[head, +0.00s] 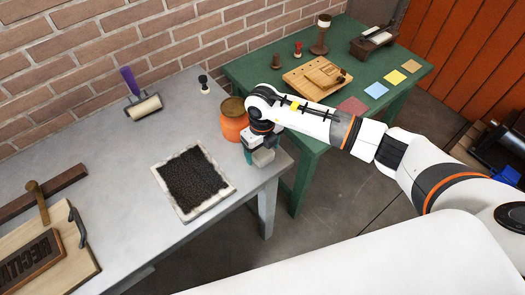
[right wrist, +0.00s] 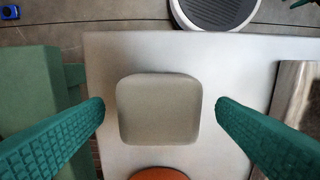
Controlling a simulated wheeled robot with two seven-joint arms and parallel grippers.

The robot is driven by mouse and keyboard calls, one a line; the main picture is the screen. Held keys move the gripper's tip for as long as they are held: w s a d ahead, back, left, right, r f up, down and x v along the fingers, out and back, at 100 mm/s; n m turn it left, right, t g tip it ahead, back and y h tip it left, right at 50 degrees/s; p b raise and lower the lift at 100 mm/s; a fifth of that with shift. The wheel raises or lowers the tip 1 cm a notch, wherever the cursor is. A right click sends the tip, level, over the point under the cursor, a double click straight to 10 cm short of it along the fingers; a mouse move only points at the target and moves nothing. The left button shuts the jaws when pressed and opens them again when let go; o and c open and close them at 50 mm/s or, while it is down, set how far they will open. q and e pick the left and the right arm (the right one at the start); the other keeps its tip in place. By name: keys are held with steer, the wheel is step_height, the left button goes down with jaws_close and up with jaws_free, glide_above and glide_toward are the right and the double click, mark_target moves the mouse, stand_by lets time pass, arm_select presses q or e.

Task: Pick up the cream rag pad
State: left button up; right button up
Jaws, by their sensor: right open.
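The cream rag pad (right wrist: 159,109) is a rounded, square, greyish-cream block in the middle of the right wrist view. It lies near the front right corner of the grey table (head: 110,190). In the head view a pale bit of the pad (head: 264,157) shows below my right gripper (head: 258,148). That gripper points down over the pad, with its teal fingers open. In the right wrist view the fingers stand apart on the left and right of the pad, with a gap on each side. My left gripper is not in view.
An orange jar (head: 234,124) stands close behind the pad. A black slab with a pale rim (head: 229,186) lies to its left. A green table (head: 245,70) with several tools and coloured cards adjoins at the right. The grey table's edge is close to the pad.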

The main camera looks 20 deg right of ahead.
mark_target(262, 151)
steer(key=shift+f, duration=0.85)
steer(key=shift+c, duration=0.6)
steer(key=c, duration=0.9)
steer(key=shift+c, duration=0.2)
step_height(262, 151, up, 9)
steer(key=shift+r+b, duration=0.1)
steer(key=shift+b, duration=1.05)
steer(key=shift+r, duration=0.45)
steer(key=o, duration=0.3)
steer(key=shift+c, duration=1)
